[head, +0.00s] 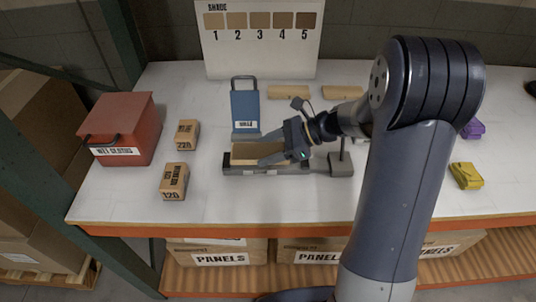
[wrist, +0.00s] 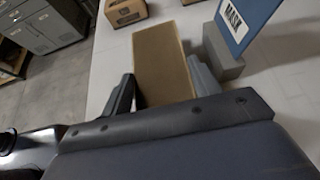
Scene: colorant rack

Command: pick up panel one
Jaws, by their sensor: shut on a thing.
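A flat tan panel (head: 243,153) is at a dark grey holder (head: 265,171) in the middle of the bench. My gripper (head: 257,148) reaches in from the right and is shut on the panel. In the wrist view the panel (wrist: 162,60) stands out between the two grey fingers (wrist: 162,88), one on each side of it. I cannot tell whether the panel still touches the holder. No number shows on the panel.
A blue board labelled MASK (head: 245,106) stands close behind the panel. A red box (head: 122,128) and two cardboard blocks, marked 220 (head: 187,134) and 120 (head: 174,181), are to the left. A shade chart (head: 262,40) stands at the back. A yellow item (head: 466,175) lies at right.

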